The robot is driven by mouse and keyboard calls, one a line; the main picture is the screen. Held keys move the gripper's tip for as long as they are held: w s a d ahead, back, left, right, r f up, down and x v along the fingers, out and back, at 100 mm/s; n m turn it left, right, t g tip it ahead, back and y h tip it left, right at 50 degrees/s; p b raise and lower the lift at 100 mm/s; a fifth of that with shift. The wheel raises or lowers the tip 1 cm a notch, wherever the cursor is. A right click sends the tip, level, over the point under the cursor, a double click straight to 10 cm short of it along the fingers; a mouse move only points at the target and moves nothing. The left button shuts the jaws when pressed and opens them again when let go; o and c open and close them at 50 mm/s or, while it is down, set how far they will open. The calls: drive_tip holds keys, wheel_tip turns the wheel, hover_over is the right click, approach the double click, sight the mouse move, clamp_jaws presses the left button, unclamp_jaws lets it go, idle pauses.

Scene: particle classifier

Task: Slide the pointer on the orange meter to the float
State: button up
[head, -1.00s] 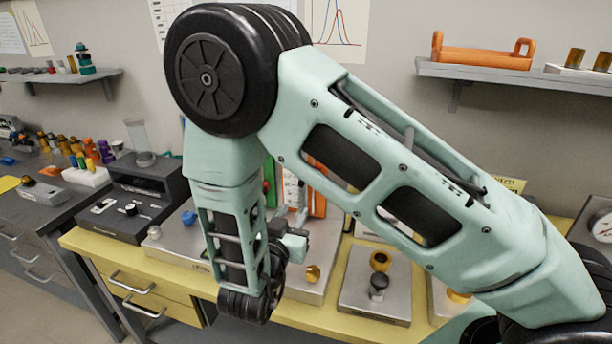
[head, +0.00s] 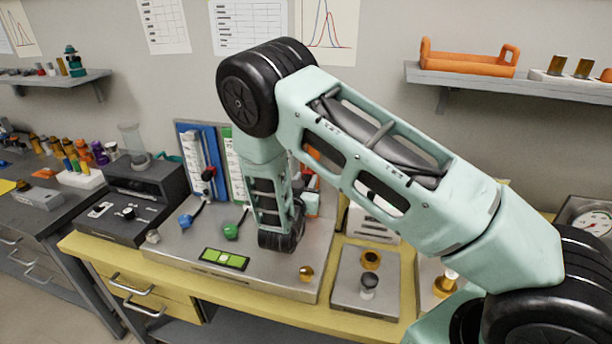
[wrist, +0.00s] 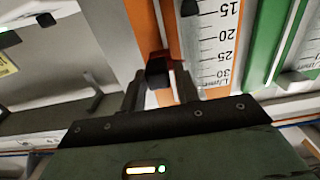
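The orange meter (wrist: 176,30) is close up in the wrist view, with a white scale reading 15 to 30. A small dark piece in its tube, likely the float (wrist: 189,8), shows near the 15 mark at the top edge. The black pointer knob (wrist: 158,72) is lower, beside the scale near the 25–30 marks. My gripper (wrist: 160,90) has its two fingers apart, one on each side of the knob; I cannot tell whether they touch it. In the head view my arm hides most of the orange meter (head: 313,153), and my gripper (head: 308,203) is partly hidden.
The blue meter (head: 183,133) is farther left in the head view. Green (head: 231,231) and blue (head: 185,221) valve knobs stand on the metal base before them.

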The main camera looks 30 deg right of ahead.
drive_tip(key=shift+w+d, duration=0.3)
drive_tip(key=shift+d, duration=0.05)
clamp_jaws()
wheel_tip(320, 180, down, 5)
drive_tip(key=b, duration=0.4)
drive_tip(key=shift+r, duration=0.15)
unclamp_jaws()
drive_tip(key=b+v, duration=0.4)
drive_tip(key=v, duration=1.3)
drive_tip(key=shift+a+b, duration=0.25)
drive_tip(key=shift+b, duration=0.1)
